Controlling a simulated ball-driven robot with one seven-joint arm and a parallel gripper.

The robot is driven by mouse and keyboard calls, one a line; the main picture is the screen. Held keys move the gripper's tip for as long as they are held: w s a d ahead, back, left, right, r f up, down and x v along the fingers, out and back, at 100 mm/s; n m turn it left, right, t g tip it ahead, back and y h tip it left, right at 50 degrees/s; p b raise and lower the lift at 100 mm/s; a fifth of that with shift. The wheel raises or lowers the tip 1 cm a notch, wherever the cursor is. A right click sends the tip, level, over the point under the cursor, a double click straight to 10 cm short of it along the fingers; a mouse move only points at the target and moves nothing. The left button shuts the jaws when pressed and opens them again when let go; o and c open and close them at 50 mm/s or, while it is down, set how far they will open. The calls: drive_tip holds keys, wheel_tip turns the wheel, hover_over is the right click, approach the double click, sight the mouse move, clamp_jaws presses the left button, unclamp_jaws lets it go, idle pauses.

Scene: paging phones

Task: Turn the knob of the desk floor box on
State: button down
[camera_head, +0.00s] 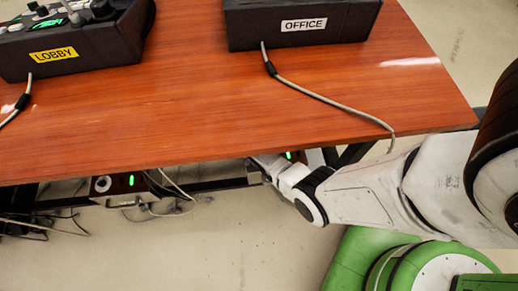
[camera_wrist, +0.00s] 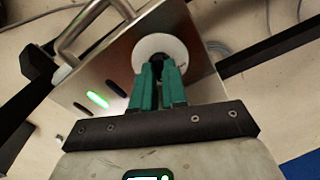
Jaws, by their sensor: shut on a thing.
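A green light (camera_wrist: 97,99) glows on the face beside dark slots. My gripper (camera_wrist: 159,66) has green fingers, shut on the knob. In the head view my gripper (camera_head: 264,166) reaches under the table's front edge, and the box there is mostly hidden, with a small green light (camera_head: 288,155) showing.
The wooden table (camera_head: 250,105) overhangs my arm. On it stand the LOBBY unit (camera_head: 75,45) and the OFFICE unit (camera_head: 300,28), with cables. A second floor box (camera_head: 120,185) with a green light is under the table at left. Loose cables hang near it.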

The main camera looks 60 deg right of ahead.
drive_tip(key=shift+m+p, duration=0.35)
drive_tip(key=shift+m, duration=1.75)
drive_tip(key=c, duration=1.2)
unclamp_jaws()
drive_tip(key=shift+o, duration=0.2)
drive_tip(key=shift+r+p, duration=1.85)
drive_tip(key=shift+r, duration=1.85)
